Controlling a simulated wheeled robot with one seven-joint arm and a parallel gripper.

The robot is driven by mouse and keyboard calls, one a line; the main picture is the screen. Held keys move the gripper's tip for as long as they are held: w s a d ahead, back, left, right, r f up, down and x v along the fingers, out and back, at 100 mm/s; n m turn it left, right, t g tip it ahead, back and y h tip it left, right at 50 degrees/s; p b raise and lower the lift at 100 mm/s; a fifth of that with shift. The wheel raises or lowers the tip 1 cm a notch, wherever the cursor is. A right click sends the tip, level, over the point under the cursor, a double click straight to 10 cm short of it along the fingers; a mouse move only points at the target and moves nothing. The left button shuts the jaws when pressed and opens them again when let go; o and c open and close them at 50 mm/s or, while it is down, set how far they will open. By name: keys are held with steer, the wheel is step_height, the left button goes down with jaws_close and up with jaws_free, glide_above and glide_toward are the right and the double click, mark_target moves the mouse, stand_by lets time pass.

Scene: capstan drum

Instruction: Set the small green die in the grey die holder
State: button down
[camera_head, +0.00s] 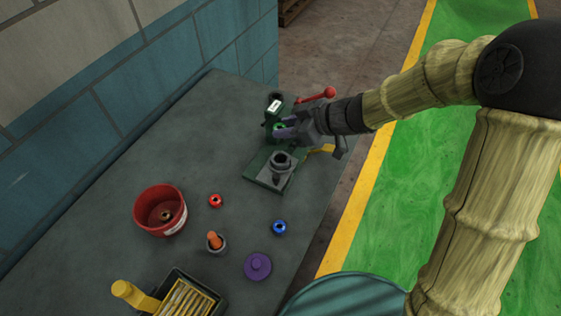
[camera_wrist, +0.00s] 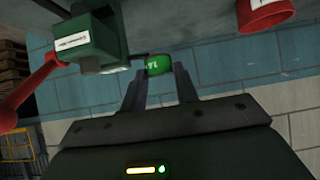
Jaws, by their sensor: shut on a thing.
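The small green die (camera_head: 279,127) is between the fingertips of my gripper (camera_head: 284,128), beside the green upright of the press. It also shows in the wrist view (camera_wrist: 158,65) at the tips of the fingers. My gripper (camera_wrist: 160,82) is shut on it. The grey die holder (camera_head: 280,164) appears to be the grey round piece with a dark opening on the green base plate, nearer the camera than the die. The die is apart from this holder. The holder does not show clearly in the wrist view.
The green press (camera_head: 274,106) with its red-knobbed lever (camera_head: 328,92) stands close to my gripper.

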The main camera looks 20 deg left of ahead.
steer(key=shift+f, duration=0.1)
steer(key=b, duration=0.2)
glide_above(281, 161)
steer(key=d, duration=0.2)
steer(key=f, duration=0.6)
steer(key=shift+w+a, duration=0.1)
steer(key=shift+a, duration=0.15)
steer(key=shift+f, duration=0.1)
steer(key=shift+f+b, duration=0.65)
steer(key=shift+f, duration=1.15)
steer(key=shift+f, duration=0.25)
steer(key=c, duration=1.1)
jaws_free()
steer(key=shift+o, duration=0.2)
